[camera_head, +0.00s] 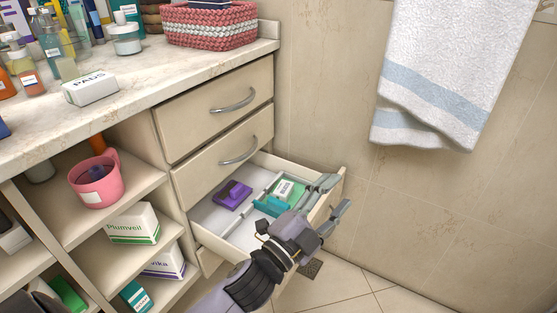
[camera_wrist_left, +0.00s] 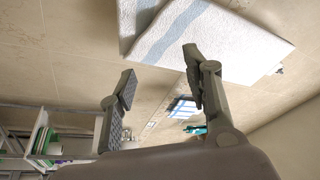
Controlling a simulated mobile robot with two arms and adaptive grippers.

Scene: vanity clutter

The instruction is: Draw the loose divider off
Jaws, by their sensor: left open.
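The pale strip of the divider (camera_head: 238,219) lies across the open drawer (camera_head: 212,222), between a purple item on its left and a teal tray on its right. I cannot tell whether it is loose. My left gripper (camera_head: 335,196) is open and empty at the drawer's front right end, beyond the teal tray and apart from the divider. My forearm hides part of the drawer's near side. In the left wrist view the two fingers (camera_wrist_left: 160,64) stand wide apart with nothing between them; the divider cannot be made out there. My right gripper is not in view.
A purple item (camera_head: 232,194) and a teal tray (camera_head: 268,207) holding a small box (camera_head: 286,192) sit in the drawer. Two shut drawers are above it. A towel (camera_head: 440,75) hangs on the wall at right. Open shelves with a pink mug (camera_head: 97,184) are at left.

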